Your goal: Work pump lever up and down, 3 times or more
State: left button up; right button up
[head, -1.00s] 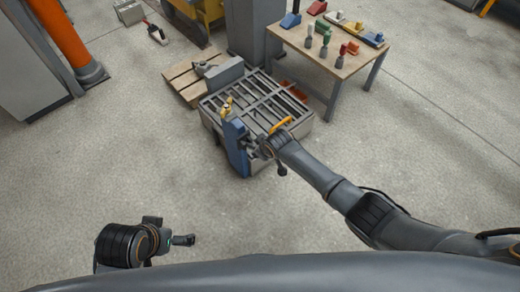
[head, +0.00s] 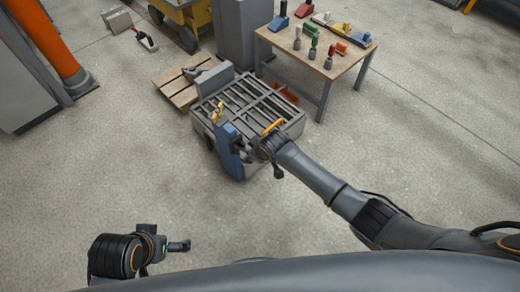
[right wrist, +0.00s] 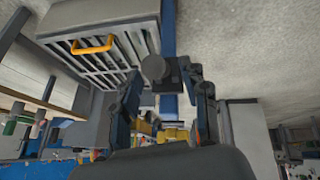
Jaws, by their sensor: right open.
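My right gripper (head: 250,147) is beside the pump, in front of the mould. In the right wrist view its two fingers (right wrist: 168,88) are spread. A dark round knob (right wrist: 153,67), seemingly the lever's end, shows between or just beyond the fingertips; I cannot tell if it touches them. The rest of the lever is hard to make out. My left gripper (head: 180,246) is low at the left, far from the pump; its jaws are too small to read.
An orange handle (head: 271,128) sits on the mould's near side, close to my right wrist. A wooden pallet (head: 176,91) lies behind left. A table (head: 350,63) with coloured tools and blocks stands behind right. The floor in front of the pump is clear.

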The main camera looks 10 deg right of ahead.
jog(key=v, duration=0.9)
dwell(0.5)
